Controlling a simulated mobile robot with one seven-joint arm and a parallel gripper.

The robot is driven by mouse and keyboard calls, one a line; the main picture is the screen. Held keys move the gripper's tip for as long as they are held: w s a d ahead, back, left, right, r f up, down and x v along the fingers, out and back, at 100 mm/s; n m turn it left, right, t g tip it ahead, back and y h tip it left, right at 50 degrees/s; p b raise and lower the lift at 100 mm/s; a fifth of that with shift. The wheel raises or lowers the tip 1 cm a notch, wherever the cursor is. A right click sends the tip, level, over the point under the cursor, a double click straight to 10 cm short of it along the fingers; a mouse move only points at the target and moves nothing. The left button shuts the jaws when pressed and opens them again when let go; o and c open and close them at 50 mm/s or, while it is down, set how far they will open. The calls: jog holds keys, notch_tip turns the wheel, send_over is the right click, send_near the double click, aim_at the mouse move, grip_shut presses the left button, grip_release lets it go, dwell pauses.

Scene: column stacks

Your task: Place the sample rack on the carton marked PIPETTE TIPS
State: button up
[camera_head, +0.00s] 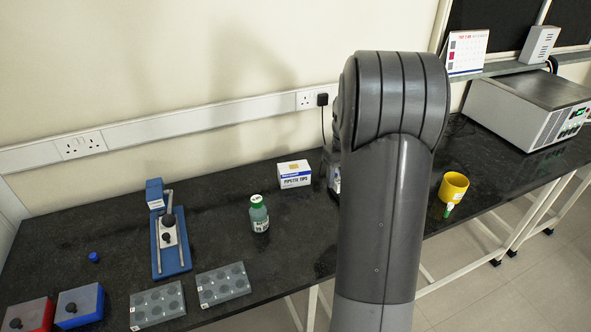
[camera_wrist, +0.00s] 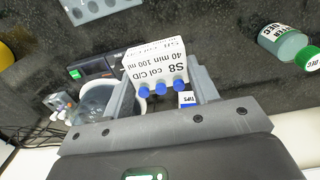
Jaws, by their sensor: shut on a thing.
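My gripper (camera_wrist: 163,88) is shut on the sample rack (camera_wrist: 155,62), a white block with printed S8 lettering and blue-capped tubes, seen between the fingers in the wrist view. The carton marked PIPETTE TIPS (camera_head: 294,174) is a small white and blue box at the back of the bench in the head view, just left of my arm. A small part of it with the word TIPS (camera_wrist: 187,99) shows past the rack in the wrist view. In the head view my arm hides most of the gripper and rack. I cannot tell the height of the rack over the carton.
A green-capped bottle (camera_head: 259,214) stands front-left of the carton. A blue stand (camera_head: 168,240) and grey well blocks (camera_head: 223,284) are further left. A yellow cup (camera_head: 453,187) is right of my arm. A glass vessel (camera_wrist: 97,100) and dark device (camera_wrist: 98,66) show in the wrist view.

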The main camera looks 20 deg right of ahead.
jog(key=w+d+r, duration=0.1)
jog(key=w, duration=0.5)
jog(key=w+d+r, duration=0.2)
jog(key=w, duration=0.4)
send_over(296, 170)
notch_tip(296, 170, down, 7)
jog(key=shift+f, duration=2.05)
jog(key=shift+f, duration=0.1)
jog(key=o, duration=1)
